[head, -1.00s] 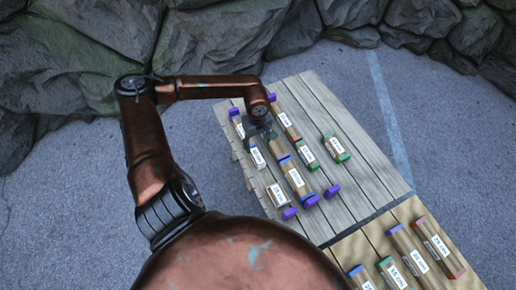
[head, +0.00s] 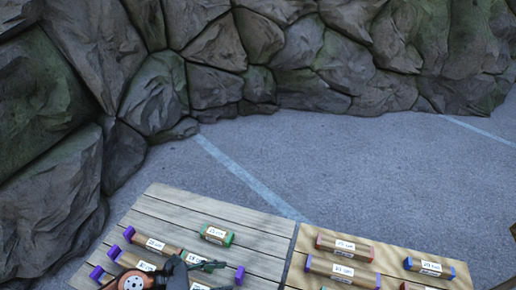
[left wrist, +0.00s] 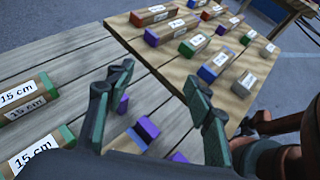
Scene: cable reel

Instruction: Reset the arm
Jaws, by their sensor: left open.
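My left gripper (head: 207,266) shows at the bottom of the head view, above the left part of the weathered wooden table (head: 160,205). Its dark fingers are partly cut by the frame edge and lie over labelled wooden blocks. In the left wrist view the two fingers of my left gripper (left wrist: 160,82) are spread apart with nothing between them. A purple-ended block (left wrist: 144,131) shows below and between the fingers, apart from them as far as I can see. My right gripper is in neither current view.
A green-ended block (head: 216,235) lies on the grey planks. Red-ended (head: 344,246) and blue-ended (head: 430,267) blocks lie on the lighter tabletop (head: 302,262) to the right. Rocks (head: 215,60) wall the back; grey pavement (head: 330,160) between is clear.

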